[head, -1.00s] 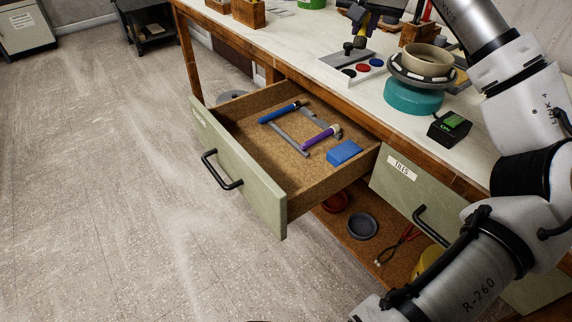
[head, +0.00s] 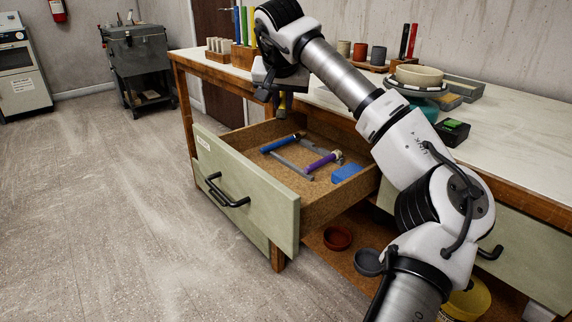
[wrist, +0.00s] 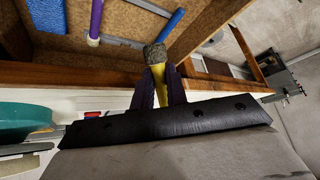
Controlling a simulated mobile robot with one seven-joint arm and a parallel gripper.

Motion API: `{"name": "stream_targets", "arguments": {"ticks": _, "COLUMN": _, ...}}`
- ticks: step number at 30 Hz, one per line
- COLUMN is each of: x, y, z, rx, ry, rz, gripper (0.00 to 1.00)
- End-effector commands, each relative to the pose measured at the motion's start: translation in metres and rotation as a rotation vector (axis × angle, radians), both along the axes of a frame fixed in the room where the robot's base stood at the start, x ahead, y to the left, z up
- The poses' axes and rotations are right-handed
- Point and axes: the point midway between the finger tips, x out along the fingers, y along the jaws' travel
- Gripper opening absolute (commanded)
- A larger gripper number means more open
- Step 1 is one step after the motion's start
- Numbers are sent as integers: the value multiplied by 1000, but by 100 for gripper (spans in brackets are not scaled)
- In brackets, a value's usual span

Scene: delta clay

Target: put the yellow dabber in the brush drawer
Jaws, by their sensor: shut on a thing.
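My gripper (wrist: 160,92) is shut on the yellow dabber (wrist: 158,78), which has a grey, rough tip pointing away from the wrist. In the head view the dabber (head: 282,103) hangs under my gripper at the back edge of the open drawer (head: 247,187). In the wrist view the drawer's cork-coloured floor (wrist: 130,35) lies beyond the dabber's tip. The drawer's label is too small to read in the head view. The drawer holds a blue-handled tool (head: 282,143), a purple-handled tool (head: 322,162), grey bars and a blue block (head: 346,172).
Dishes (head: 338,238) sit on the shelf below.

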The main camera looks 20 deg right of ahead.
Motion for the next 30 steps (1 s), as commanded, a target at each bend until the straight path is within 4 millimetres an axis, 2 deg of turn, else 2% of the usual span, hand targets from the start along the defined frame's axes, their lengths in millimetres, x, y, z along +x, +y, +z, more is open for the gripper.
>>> {"name": "stream_targets", "arguments": {"ticks": 1, "x": 0, "y": 0, "z": -19, "rx": 2, "ry": 1, "rz": 1, "gripper": 0}}
{"name": "stream_targets", "arguments": {"ticks": 3, "x": 0, "y": 0, "z": -38, "rx": 3, "ry": 1, "rz": 2, "gripper": 0}}
{"name": "stream_targets", "arguments": {"ticks": 9, "x": 0, "y": 0, "z": -82, "rx": 3, "ry": 0, "rz": 2, "gripper": 0}}
{"name": "stream_targets", "arguments": {"ticks": 17, "x": 0, "y": 0, "z": -102, "rx": 1, "ry": 0, "rz": 1, "gripper": 0}}
{"name": "stream_targets", "arguments": {"ticks": 24, "x": -1, "y": 0, "z": -137, "rx": 2, "ry": 0, "rz": 0, "gripper": 0}}
{"name": "stream_targets", "arguments": {"ticks": 30, "x": 0, "y": 0, "z": -139, "rx": 0, "ry": -1, "rz": -1, "gripper": 0}}
